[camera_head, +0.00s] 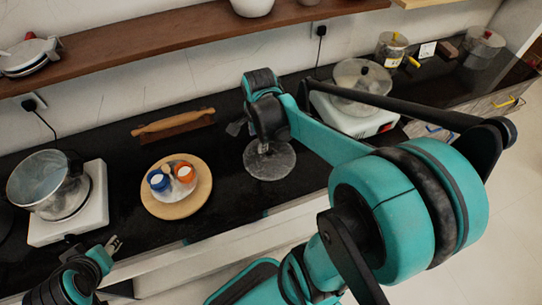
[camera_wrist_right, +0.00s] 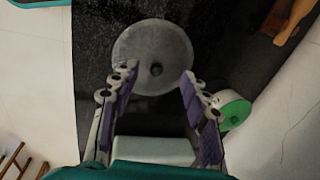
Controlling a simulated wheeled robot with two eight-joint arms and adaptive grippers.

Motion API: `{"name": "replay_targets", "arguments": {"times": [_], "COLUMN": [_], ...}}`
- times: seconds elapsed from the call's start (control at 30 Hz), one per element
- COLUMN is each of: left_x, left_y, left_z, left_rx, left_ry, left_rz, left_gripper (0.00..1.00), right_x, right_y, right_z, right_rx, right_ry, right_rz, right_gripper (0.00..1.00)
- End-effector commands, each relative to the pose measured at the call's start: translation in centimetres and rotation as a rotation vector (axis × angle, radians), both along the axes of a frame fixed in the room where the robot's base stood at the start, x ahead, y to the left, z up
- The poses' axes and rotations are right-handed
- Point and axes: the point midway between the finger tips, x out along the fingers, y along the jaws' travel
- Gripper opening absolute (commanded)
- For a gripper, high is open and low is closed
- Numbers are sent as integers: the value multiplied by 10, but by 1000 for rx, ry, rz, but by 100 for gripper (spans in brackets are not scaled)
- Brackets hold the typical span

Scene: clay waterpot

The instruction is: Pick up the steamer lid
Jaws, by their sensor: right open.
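A round, translucent grey lid (camera_head: 270,164) lies on the black counter in the middle of the head view. It looks like the steamer lid. I cannot tell the height of the gap. In the head view the right wrist hides the lid's far edge. My left gripper (camera_head: 114,244) is at the lower left, away from the lid; its opening is unclear.
A round wooden board (camera_head: 155,207) with small blue and orange jars sits left of the lid. A rolling pin (camera_head: 172,122) lies behind it. A pot (camera_head: 38,180) stands on a white cooker at left. A lidded pot (camera_head: 362,82) stands on a white appliance at right.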

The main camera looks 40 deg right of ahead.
Motion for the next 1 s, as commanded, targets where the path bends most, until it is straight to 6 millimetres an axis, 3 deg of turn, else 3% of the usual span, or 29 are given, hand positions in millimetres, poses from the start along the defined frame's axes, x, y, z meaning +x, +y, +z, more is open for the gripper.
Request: {"name": "replay_targets", "arguments": {"times": [0.1, 0.3, 1.0], "left_x": [0, 0, 0], "left_y": [0, 0, 0], "left_z": [-3, -5, -45], "left_rx": [0, 0, 0], "left_ry": [0, 0, 0], "left_rz": [0, 0, 0], "left_gripper": [39, 39, 39], "right_x": [7, 7, 15], "right_y": [-32, -57, -58], "right_z": [-25, -49, -130], "right_rx": [65, 109, 115], "right_ry": [67, 133, 140], "right_rz": [-352, -683, -732], "right_gripper": [46, 46, 46]}}
